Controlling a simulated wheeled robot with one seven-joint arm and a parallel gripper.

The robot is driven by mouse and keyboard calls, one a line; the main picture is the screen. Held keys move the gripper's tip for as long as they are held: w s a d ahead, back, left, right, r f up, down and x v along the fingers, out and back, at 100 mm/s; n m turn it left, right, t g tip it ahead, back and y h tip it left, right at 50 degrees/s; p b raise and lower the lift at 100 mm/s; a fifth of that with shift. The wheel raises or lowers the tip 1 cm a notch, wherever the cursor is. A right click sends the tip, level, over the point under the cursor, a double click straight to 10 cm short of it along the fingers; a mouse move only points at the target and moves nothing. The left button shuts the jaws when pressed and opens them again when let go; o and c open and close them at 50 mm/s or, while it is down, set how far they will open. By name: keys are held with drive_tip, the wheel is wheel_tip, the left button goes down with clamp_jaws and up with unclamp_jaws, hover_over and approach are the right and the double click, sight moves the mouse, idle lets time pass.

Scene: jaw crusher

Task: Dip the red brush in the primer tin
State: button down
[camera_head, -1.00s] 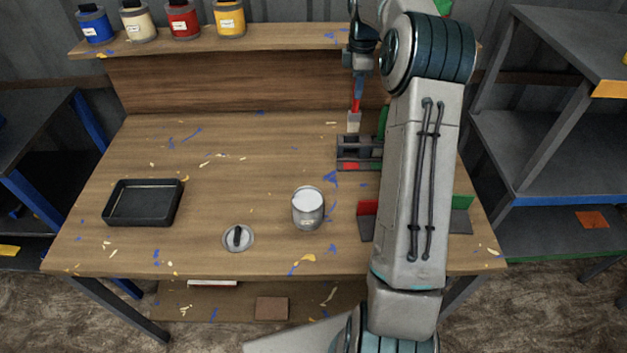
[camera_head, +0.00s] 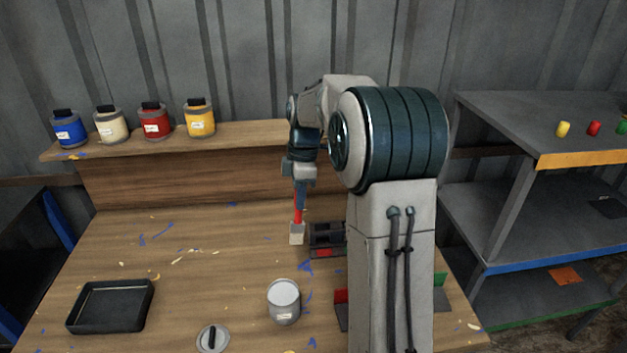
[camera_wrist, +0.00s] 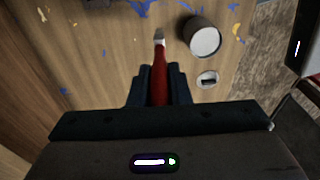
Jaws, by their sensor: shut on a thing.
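The red brush (camera_head: 298,216) hangs bristles down from my gripper (camera_head: 300,192), which is shut on its handle. In the wrist view the red handle (camera_wrist: 160,75) runs between the two fingers (camera_wrist: 160,88), with pale bristles at its tip. The primer tin (camera_head: 284,302), open and filled with white, stands on the bench in front of the brush. The tin also shows in the wrist view (camera_wrist: 203,38), to the right of the brush tip. The brush is apart from the tin.
A lid with a dark handle (camera_head: 212,338) lies left of the tin. A black tray (camera_head: 110,306) sits at the bench's left. A dark holder (camera_head: 327,240) stands right of the brush. Several paint tins, such as the red one (camera_head: 155,123), line the back shelf (camera_head: 240,137).

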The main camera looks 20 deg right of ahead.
drive_tip(key=s+a+r+y+p, duration=0.1)
drive_tip(key=s+a, duration=0.5)
drive_tip(key=s, duration=0.3)
wheel_tip(320, 180, down, 8)
drive_tip(key=b, duration=0.6)
drive_tip(key=shift+a+f, duration=0.15)
drive_tip(key=shift+f, duration=0.05)
drive_tip(key=shift+r, duration=0.15)
idle(0.4)
drive_tip(key=shift+d+r+p, duration=0.25)
drive_tip(key=shift+r+p, duration=0.5)
drive_tip(key=shift+r, duration=0.2)
drive_tip(key=shift+d+r+p, duration=0.2)
drive_tip(key=shift+r+p, duration=0.55)
drive_tip(key=shift+r, duration=0.25)
